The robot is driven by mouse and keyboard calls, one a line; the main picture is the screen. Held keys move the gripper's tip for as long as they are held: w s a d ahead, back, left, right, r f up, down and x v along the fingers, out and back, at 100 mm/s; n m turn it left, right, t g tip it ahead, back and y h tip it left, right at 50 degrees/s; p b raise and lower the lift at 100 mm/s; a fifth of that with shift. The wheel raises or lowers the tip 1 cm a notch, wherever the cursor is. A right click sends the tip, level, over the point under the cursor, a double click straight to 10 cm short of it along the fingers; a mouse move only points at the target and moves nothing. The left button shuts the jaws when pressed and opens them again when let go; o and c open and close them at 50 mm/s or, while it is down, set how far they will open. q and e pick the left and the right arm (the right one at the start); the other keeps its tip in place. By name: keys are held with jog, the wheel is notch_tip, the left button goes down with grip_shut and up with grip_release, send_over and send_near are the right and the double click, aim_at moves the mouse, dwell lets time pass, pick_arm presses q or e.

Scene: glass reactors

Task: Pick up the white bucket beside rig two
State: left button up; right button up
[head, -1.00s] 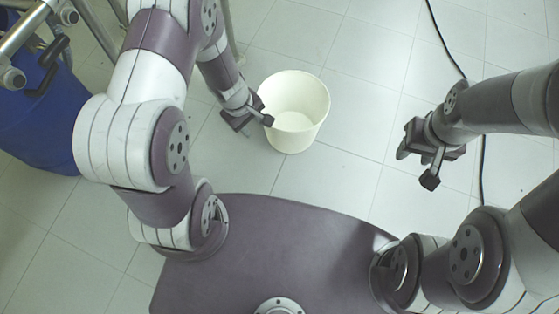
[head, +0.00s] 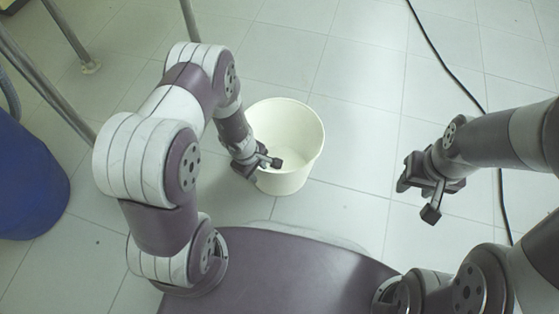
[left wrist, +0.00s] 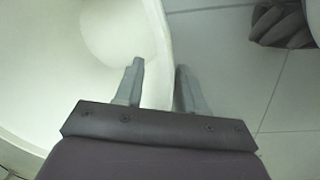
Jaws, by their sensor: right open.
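My left gripper (head: 260,166) is at the bucket's near left side. In the left wrist view my left gripper (left wrist: 160,85) has its fingers apart, with the bucket's wall between them: one finger over the inside, the other outside. I cannot tell whether they touch the wall. My right gripper (head: 418,200) is open and empty above the floor, to the right of the bucket.
A blue drum (head: 30,185) stands at the left edge. Metal frame legs (head: 70,35) stand at the upper left. A black cable (head: 445,60) runs along the floor at the right. The floor between bucket and cable is clear.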

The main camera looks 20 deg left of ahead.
pick_arm(q)
grip_shut()
dwell(1.4)
